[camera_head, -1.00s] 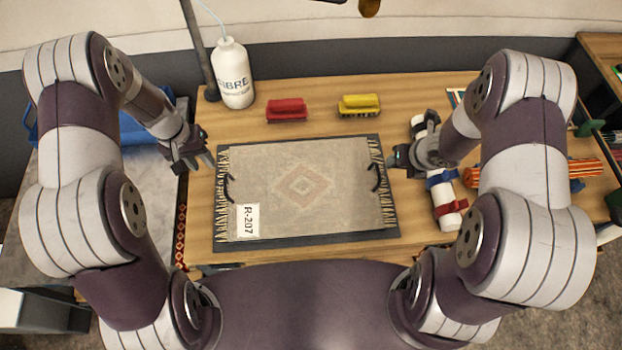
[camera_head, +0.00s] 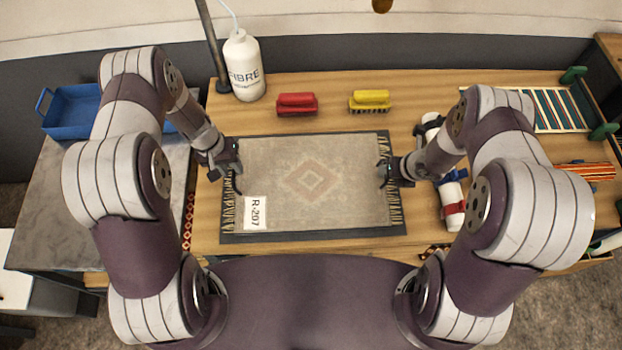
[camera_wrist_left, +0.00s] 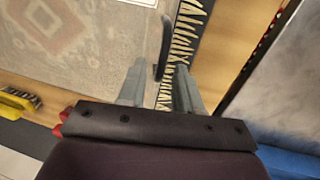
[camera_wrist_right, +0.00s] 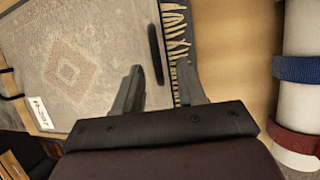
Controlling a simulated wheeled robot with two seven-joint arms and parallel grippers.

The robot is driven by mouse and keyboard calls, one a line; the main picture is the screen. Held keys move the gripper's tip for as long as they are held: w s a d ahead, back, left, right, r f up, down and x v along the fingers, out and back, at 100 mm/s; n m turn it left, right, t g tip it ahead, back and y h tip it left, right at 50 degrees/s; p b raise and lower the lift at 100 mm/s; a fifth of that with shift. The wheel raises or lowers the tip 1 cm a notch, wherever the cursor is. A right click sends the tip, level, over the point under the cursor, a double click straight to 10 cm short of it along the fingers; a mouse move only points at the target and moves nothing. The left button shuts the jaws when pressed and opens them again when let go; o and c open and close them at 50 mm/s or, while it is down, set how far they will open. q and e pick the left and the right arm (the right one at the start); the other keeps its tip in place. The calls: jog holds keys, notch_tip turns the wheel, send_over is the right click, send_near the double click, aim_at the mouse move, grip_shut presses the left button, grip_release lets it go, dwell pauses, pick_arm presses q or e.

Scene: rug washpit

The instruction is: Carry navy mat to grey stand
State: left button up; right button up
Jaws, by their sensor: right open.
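The navy mat (camera_head: 320,237) lies flat on the wooden table, with a beige fringed rug (camera_head: 300,205) labelled R-207 on top. A dark handle stands at each side; the left one (camera_wrist_left: 165,45) and right one (camera_wrist_right: 155,55) show in the wrist views. My left gripper (camera_head: 232,168) is open at the mat's left side, its fingers on either side of the left handle. My right gripper (camera_head: 388,172) is open at the right side, its fingers on either side of the right handle. A grey-topped stand (camera_head: 60,215), seemingly the grey stand, is at the left, partly hidden by my left arm.
A white bottle (camera_head: 244,68), a red brush (camera_head: 297,104) and a yellow brush (camera_head: 369,100) stand behind the mat. A strapped white roll (camera_head: 453,205) lies right of it. A blue bin (camera_head: 72,112) sits at the back of the grey top, whose front is clear.

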aim_at(233, 172)
pick_arm(q)
notch_tip(233, 172, down, 3)
jog(key=shift+s+d+r, duration=0.1)
jog(key=shift+d, duration=0.05)
pick_arm(e)
jog(key=x, duration=0.2)
jog(key=shift+w+a+f, duration=0.1)
jog(key=shift+a+f, duration=0.15)
jog(key=shift+f, duration=0.1)
pick_arm(q)
jog(key=shift+d+f, duration=0.1)
jog(key=shift+f, duration=0.1)
pick_arm(e)
jog(key=shift+w+f, duration=0.1)
jog(key=shift+f, duration=0.1)
pick_arm(q)
grip_shut()
pick_arm(e)
grip_shut()
jog(key=shift+r, duration=0.1)
